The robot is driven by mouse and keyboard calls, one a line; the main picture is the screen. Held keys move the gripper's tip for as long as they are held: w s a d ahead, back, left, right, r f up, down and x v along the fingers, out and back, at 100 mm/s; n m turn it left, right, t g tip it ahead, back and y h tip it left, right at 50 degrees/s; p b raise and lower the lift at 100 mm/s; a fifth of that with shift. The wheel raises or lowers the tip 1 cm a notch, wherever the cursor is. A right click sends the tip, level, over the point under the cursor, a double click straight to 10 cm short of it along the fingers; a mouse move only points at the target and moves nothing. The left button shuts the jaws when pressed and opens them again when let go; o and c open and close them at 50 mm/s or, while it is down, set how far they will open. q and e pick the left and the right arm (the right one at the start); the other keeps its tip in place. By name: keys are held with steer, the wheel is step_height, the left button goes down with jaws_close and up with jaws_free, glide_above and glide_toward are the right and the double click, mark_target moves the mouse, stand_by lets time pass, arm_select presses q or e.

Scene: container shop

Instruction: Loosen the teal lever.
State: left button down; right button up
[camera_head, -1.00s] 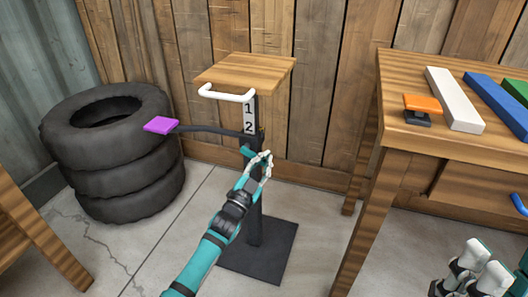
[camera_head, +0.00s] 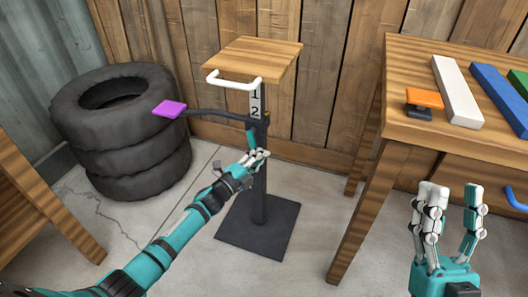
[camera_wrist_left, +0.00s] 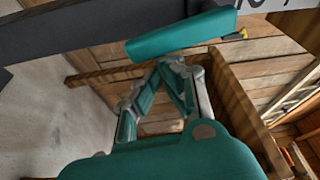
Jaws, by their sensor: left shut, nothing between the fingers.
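The teal lever (camera_head: 251,138) is on the dark post of the small stand, just below the number strip (camera_head: 256,104). It is partly hidden by my left gripper (camera_head: 262,154) in the head view. In the left wrist view the lever (camera_wrist_left: 182,36) is a tilted teal bar right beyond the fingertips (camera_wrist_left: 172,62). My left gripper is shut and empty, with its tips at or very near the lever's underside; I cannot tell if they touch. My right gripper (camera_head: 454,192) is open and empty, raised at the lower right.
The stand has a wooden top (camera_head: 254,60), a white handle (camera_head: 234,81), a side arm with a purple pad (camera_head: 169,109) and a dark base (camera_head: 235,239). Stacked tires (camera_head: 120,133) stand left. A workbench (camera_head: 410,75) with coloured bars stands right.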

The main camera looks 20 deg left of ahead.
arm_select(q)
steer(key=shift+a+f+m+g+p, duration=0.2)
steer(key=shift+a+m, duration=0.15)
steer(key=shift+m, duration=0.2)
steer(key=shift+a+f+m+g+p, duration=0.2)
steer(key=shift+a+m, duration=0.1)
steer(key=shift+m, duration=0.25)
arm_select(e)
steer(key=shift+w+a+f+g+h, duration=0.2)
steer(key=shift+w+f+g+h, duration=0.4)
steer(key=shift+w+f+g, duration=0.75)
steer(key=shift+w, duration=0.1)
